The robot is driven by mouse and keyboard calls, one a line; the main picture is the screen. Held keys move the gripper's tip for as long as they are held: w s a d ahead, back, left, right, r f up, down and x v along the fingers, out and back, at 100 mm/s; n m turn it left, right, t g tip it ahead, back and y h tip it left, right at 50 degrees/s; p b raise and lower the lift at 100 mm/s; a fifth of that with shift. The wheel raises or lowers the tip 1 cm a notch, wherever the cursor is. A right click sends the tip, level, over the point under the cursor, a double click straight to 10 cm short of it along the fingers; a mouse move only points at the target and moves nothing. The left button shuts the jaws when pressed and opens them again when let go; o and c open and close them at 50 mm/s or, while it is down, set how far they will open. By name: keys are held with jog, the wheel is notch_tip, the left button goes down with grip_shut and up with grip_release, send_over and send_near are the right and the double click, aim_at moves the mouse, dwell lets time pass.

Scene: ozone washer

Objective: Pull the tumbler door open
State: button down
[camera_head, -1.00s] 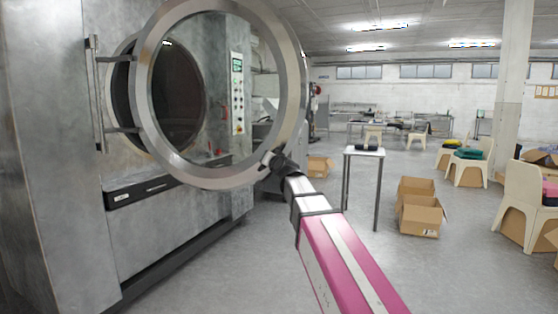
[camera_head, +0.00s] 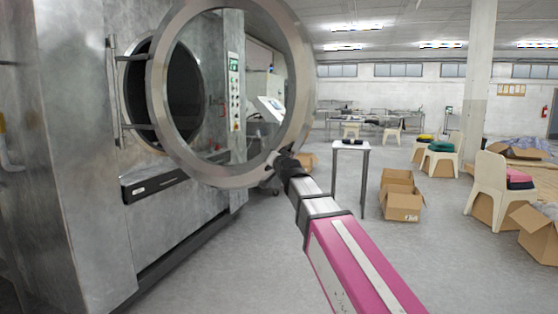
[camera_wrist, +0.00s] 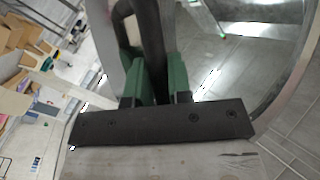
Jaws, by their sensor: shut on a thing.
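The tumbler door (camera_head: 160,88) is a large round metal ring with a glass middle. It stands swung out from the washer's front, and the dark drum opening (camera_head: 180,95) shows behind it. The hinge bracket (camera_head: 113,92) is at its left. My gripper (camera_head: 283,160) is at the lower right of the ring. In the wrist view its green fingers (camera_wrist: 160,80) are shut around a dark handle bar (camera_wrist: 150,35), with the door rim (camera_wrist: 295,75) curving at the right. The handle is mostly hidden by my gripper in the head view.
The grey washer body (camera_head: 75,130) fills the left side, with a control panel (camera_head: 234,90) on it. A small white table (camera_head: 350,147) and open cardboard boxes (camera_head: 401,200) stand to the right. Chairs (camera_head: 490,180) are farther right. Grey floor is clear around my arm.

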jog(key=shift+s, duration=0.1)
dwell(0.3)
jog(key=c, duration=1.1)
grip_release()
jog(key=shift+o, duration=0.2)
jog(key=v, duration=1)
jog(key=shift+s, duration=0.4)
